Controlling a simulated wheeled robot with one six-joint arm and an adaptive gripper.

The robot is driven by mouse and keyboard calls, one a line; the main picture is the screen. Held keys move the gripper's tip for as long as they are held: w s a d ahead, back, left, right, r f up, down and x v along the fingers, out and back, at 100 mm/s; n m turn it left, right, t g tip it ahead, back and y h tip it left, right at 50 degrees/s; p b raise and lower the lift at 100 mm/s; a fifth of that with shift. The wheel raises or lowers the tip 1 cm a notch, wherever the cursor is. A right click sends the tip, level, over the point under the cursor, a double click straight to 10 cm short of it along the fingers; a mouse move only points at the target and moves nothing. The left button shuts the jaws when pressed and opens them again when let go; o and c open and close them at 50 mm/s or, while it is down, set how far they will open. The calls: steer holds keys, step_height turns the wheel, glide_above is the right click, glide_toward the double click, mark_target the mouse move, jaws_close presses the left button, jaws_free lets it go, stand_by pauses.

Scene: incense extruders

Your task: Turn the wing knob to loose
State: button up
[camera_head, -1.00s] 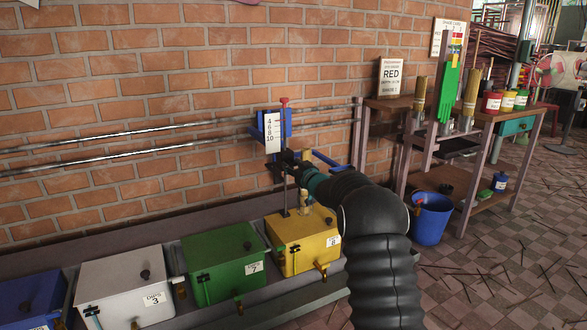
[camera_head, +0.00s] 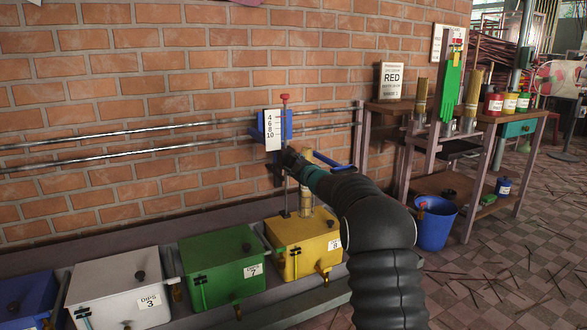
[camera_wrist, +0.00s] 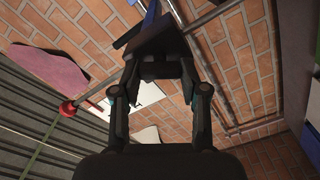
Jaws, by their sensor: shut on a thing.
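My gripper (camera_wrist: 163,68) shows in the wrist view, its fingers drawn together on a dark, angular piece (camera_wrist: 158,42) that looks like the wing knob. The fingertips hide part of it, so its exact turn angle is hard to tell. In the head view my gripper (camera_head: 290,160) is small and dark, just below a white scale plate (camera_head: 272,130) marked 4, 6, 8, 10 on a blue bracket (camera_head: 288,126) on the rails. The knob itself cannot be made out there. A thin upright rod with a red top (camera_head: 284,97) stands beside the plate.
Two metal rails (camera_head: 120,148) run along the brick wall. Below stand yellow (camera_head: 290,240), green (camera_head: 215,265) and white (camera_head: 120,290) lidded boxes. A brass-coloured cylinder (camera_head: 306,198) rises by the yellow box. A workbench (camera_head: 400,104) and blue bucket (camera_head: 433,228) are at the right.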

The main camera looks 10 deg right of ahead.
steer(key=n, duration=0.6)
steer(key=shift+f, duration=0.15)
steer(key=shift+n, duration=0.3)
steer(key=o, duration=1.1)
steer(key=shift+o, duration=0.2)
steer(key=v, duration=1.2)
